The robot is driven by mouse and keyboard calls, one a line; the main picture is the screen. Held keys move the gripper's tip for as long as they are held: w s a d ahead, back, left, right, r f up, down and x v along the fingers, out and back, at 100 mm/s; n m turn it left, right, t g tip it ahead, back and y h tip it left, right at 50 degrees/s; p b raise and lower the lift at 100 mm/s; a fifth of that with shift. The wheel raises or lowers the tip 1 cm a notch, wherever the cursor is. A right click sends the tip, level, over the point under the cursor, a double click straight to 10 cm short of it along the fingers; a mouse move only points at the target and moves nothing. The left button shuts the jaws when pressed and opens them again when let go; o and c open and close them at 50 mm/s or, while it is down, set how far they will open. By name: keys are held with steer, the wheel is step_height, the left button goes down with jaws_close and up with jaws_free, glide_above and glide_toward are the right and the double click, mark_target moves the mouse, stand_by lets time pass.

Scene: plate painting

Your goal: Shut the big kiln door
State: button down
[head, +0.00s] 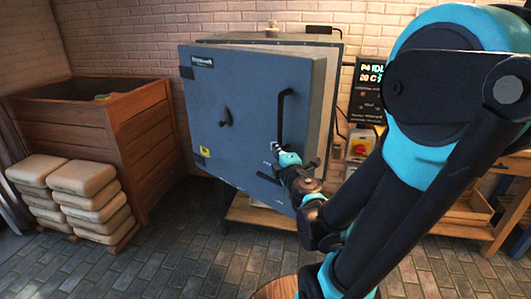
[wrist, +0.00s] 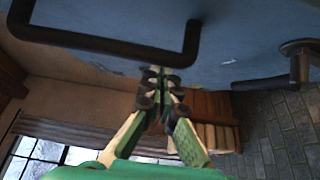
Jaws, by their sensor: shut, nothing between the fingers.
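The big kiln door (head: 245,85) is a large blue-grey panel standing ajar, its thick pale right edge showing in front of the kiln body (head: 330,40). A black bar handle (head: 283,115) is upright near its right side. In the wrist view the door (wrist: 250,35) fills the top and the handle (wrist: 110,42) crosses the upper left. My gripper (head: 276,150) is shut and empty, close to the door face near the handle's lower end. In the wrist view its fingertips (wrist: 158,76) are apart from the handle. Whether they touch the door, I cannot tell.
A wooden bin (head: 150,125) and stacked pale sacks (head: 85,185) stand at the left. A control panel (head: 368,90) and red switch (head: 360,149) are right of the kiln. A wooden round top (head: 275,289) is at the bottom. Brick floor is clear before the door.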

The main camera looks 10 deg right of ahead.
steer(key=w+d, duration=2.2)
steer(key=d, duration=0.3)
steer(key=s+d+r+m+h, duration=0.1)
steer(key=s+r+m+h, duration=0.1)
steer(key=s+m+h, duration=0.5)
steer(key=s+d+r+m+h, duration=0.1)
steer(key=s+r+m+h, duration=0.1)
steer(key=s+m, duration=0.5)
steer(key=s+a+f+m+g+y, duration=0.5)
steer(key=s+a+f+g, duration=0.8)
steer(key=s+a+f, duration=0.9)
steer(key=shift+s+a+f+g+y, duration=0.25)
steer(key=shift+s+f+y, duration=0.45)
steer(key=shift+s+f, duration=0.35)
